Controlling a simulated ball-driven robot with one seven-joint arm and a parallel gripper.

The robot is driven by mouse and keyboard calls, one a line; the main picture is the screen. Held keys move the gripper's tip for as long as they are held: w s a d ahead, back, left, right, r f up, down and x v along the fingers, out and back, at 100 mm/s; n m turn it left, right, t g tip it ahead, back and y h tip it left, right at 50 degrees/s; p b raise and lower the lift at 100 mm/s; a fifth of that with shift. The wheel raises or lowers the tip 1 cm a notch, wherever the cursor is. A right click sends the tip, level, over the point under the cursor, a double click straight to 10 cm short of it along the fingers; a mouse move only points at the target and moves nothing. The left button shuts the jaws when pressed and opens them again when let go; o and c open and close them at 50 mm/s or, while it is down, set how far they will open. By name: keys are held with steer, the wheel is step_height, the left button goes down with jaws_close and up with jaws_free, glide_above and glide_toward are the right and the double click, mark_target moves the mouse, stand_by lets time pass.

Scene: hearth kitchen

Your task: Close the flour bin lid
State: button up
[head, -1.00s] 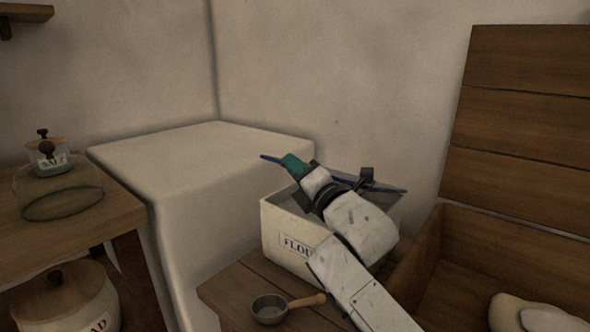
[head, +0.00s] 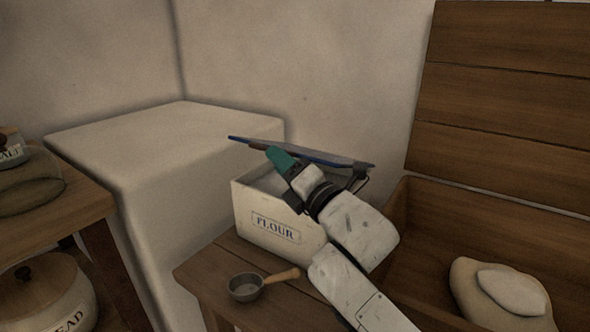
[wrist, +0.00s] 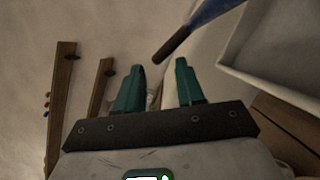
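The white flour bin (head: 258,236) stands on a wooden stand, its FLOUR label facing me. Its lid (head: 318,154), a thin blue-edged panel, is raised above the opening and spans it at a slight slant. A brown wooden handle (head: 256,146) is at the lid's near left part. My gripper (head: 275,156) is in front of the lid, close to the handle; contact is unclear. In the wrist view my gripper (wrist: 157,75) has its teal fingers apart. The handle (wrist: 171,46) and blue lid edge (wrist: 212,10) show beyond the fingers, with the bin's rim (wrist: 275,85) at right.
A metal scoop (head: 245,287) lies on the wooden stand (head: 210,268) before the bin. An open wooden chest (head: 400,215) with a pale sack (head: 490,300) is right. A whitewashed block (head: 170,150) stands behind left. A bread crock (head: 45,300) is lower left.

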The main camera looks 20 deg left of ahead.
steer(key=shift+p+v, duration=0.3)
steer(key=shift+v, duration=1.9)
